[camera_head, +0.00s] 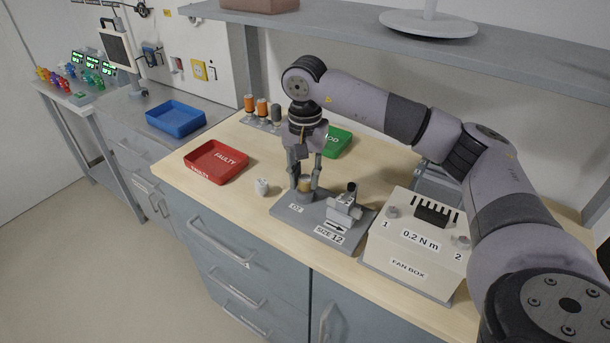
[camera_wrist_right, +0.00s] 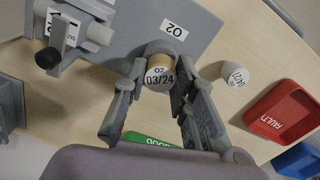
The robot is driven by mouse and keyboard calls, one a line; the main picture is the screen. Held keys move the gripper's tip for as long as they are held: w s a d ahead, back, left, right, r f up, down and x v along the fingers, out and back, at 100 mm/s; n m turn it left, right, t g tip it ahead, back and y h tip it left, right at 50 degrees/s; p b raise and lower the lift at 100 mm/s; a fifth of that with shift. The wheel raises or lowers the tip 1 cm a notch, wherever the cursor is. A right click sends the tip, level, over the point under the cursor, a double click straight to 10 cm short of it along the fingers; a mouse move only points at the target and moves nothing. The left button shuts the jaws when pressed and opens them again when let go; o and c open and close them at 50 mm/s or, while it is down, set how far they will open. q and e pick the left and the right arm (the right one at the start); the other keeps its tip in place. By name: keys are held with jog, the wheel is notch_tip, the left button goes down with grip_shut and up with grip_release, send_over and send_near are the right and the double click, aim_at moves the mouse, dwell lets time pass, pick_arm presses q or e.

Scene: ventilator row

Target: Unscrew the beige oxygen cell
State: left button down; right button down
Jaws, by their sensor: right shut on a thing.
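The beige oxygen cell (camera_head: 304,184) stands upright in the holder on the grey plate marked O2 (camera_head: 287,211). In the right wrist view the cell (camera_wrist_right: 159,74) shows its round top with the label 03/24. My right gripper (camera_head: 304,190) points straight down over it, and its two fingers are shut on the cell's sides; the right gripper also shows in the wrist view (camera_wrist_right: 158,90). A white cell (camera_head: 262,187) stands loose on the bench to the left of the plate; it also shows in the wrist view (camera_wrist_right: 237,75). My left gripper is not in view.
A red FAULTY tray (camera_head: 190,170) lies to the left, and a green GOOD tray (camera_head: 345,137) lies behind my gripper. A SIZE 12 fixture (camera_head: 344,206) and the fan box (camera_head: 420,235) stand to the right. Orange and grey cells (camera_head: 262,106) stand at the back. A shelf (camera_head: 330,22) hangs above.

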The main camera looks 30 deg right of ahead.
jog(key=n, duration=0.2)
jog(key=shift+f+n+b, duration=0.1)
jog(key=shift+n+b, duration=0.2)
jog(key=shift+n, duration=0.1)
jog(key=n, duration=0.3)
jog(key=c, duration=1.4)
grip_release()
jog(key=shift+c, duration=0.2)
